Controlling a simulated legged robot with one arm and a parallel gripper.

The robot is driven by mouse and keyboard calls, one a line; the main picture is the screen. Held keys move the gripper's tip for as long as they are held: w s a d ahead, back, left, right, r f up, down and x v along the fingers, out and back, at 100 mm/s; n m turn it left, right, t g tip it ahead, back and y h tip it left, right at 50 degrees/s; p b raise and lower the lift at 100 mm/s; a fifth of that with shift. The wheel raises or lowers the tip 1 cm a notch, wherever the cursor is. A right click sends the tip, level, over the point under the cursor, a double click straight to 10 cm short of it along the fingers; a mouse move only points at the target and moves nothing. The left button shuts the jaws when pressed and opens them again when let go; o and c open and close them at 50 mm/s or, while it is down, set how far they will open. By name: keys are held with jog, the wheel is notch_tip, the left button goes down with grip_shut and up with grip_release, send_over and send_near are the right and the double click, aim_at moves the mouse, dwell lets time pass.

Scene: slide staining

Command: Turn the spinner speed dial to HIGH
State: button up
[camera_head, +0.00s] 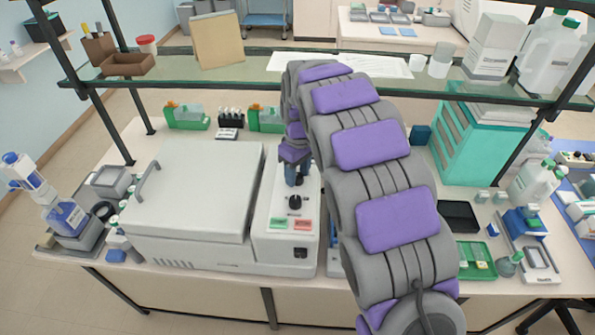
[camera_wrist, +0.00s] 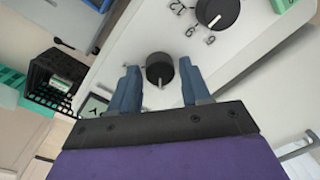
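The spinner is a white machine with a large grey lid (camera_head: 195,190) and a control panel (camera_head: 270,215) on its right. In the wrist view, a plain black dial (camera_wrist: 160,70) with a white pointer line sits between the fingertips of my gripper (camera_wrist: 160,85). The line points toward my gripper's palm. A second black dial (camera_wrist: 217,12) has numbers around it and also shows in the head view (camera_head: 295,202). My gripper (camera_head: 295,175) is open over the panel, its fingers apart on either side of the plain dial. Contact is unclear, and no HIGH label is readable.
A green button (camera_head: 279,224) and a red button (camera_head: 303,225) are at the panel's front. A glass shelf (camera_head: 240,85) crosses above the bench. Green racks (camera_head: 187,118) stand behind the machine. A teal cabinet (camera_head: 475,140) stands right of my arm.

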jog(key=c, duration=0.8)
jog(key=shift+o, duration=0.2)
jog(key=m+p, duration=0.1)
jog(key=m, duration=0.2)
jog(key=shift+r+p, duration=0.1)
jog(key=shift+p, duration=0.3)
jog(key=m+p, duration=0.2)
jog(key=m, duration=0.2)
jog(key=shift+m, duration=0.3)
jog(key=m+p, duration=0.2)
jog(key=m, duration=0.2)
jog(key=shift+s+d, duration=0.1)
jog(key=shift+m+t+p, duration=0.3)
jog(key=shift+m+p, duration=0.35)
jog(key=shift+m, duration=1.45)
